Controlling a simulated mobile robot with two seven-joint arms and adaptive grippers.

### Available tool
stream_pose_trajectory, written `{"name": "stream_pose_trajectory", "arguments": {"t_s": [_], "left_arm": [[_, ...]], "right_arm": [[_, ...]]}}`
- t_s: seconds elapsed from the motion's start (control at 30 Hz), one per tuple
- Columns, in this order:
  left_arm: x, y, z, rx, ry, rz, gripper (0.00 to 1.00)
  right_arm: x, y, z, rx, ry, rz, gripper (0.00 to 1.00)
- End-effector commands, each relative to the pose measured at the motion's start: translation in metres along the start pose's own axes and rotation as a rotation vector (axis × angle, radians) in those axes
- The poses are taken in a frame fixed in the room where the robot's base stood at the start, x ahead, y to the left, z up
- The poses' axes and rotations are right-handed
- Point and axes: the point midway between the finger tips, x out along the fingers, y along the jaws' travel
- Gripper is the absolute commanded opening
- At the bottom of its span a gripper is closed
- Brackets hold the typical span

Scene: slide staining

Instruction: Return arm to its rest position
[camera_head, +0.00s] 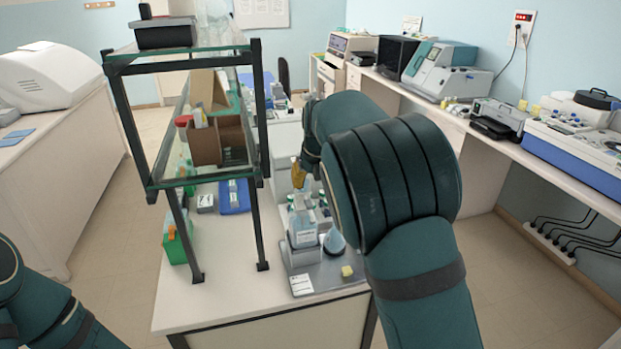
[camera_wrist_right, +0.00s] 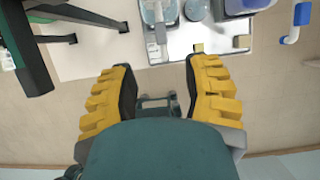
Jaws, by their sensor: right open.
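My right arm (camera_head: 400,190) reaches up and forward over the bench in the head view. Its large dark green links hide part of the bench behind them. My right gripper (camera_head: 299,176) shows only as a small yellow finger part beside the shelf. In the right wrist view its two yellow padded fingers (camera_wrist_right: 160,78) stand wide apart with nothing between them. They are above the floor and close to the bench edge. Part of my left arm (camera_head: 60,310) shows at the lower left of the head view; its gripper is out of frame.
A glass shelf with a black frame (camera_head: 260,110) stands on the bench (camera_head: 200,311), left of my right arm. A grey tray (camera_head: 328,280) with bottles is near the front edge. A counter with machines (camera_head: 440,75) runs along the right wall. Floor shows on both sides.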

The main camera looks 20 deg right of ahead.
Motion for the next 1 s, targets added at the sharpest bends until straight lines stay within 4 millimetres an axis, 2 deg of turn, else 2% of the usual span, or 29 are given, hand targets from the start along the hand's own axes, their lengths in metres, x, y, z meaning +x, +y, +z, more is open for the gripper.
{"name": "stream_pose_trajectory", "arguments": {"t_s": [0.07,0.13,0.27,0.4,0.6,0.8,1.0], "left_arm": [[0.001,0.0,0.0,0.0,0.0,0.0,0.0],[0.004,-0.002,0.001,0.0,0.0,0.0,0.0],[0.015,-0.005,0.003,0.001,-0.002,-0.001,0.0],[0.029,-0.01,0.005,0.001,-0.004,-0.003,0.0],[0.048,-0.017,0.009,0.001,-0.006,-0.005,0.0],[0.067,-0.024,0.012,0.001,-0.008,-0.008,0.0],[0.086,-0.031,0.016,0.0,-0.011,-0.01,0.0]], "right_arm": [[0.005,-0.001,-0.003,-0.015,0.005,-0.001,0.48],[0.02,-0.005,-0.01,-0.062,0.014,-0.002,0.48],[0.072,-0.014,-0.042,-0.261,0.051,0.002,0.48],[0.142,-0.022,-0.094,-0.581,0.095,0.026,0.48],[0.222,-0.023,-0.178,-1.059,0.128,0.102,0.48],[0.278,-0.01,-0.266,-1.545,0.103,0.209,0.48],[0.31,0.015,-0.35,-2.022,-0.005,0.319,0.48]]}}
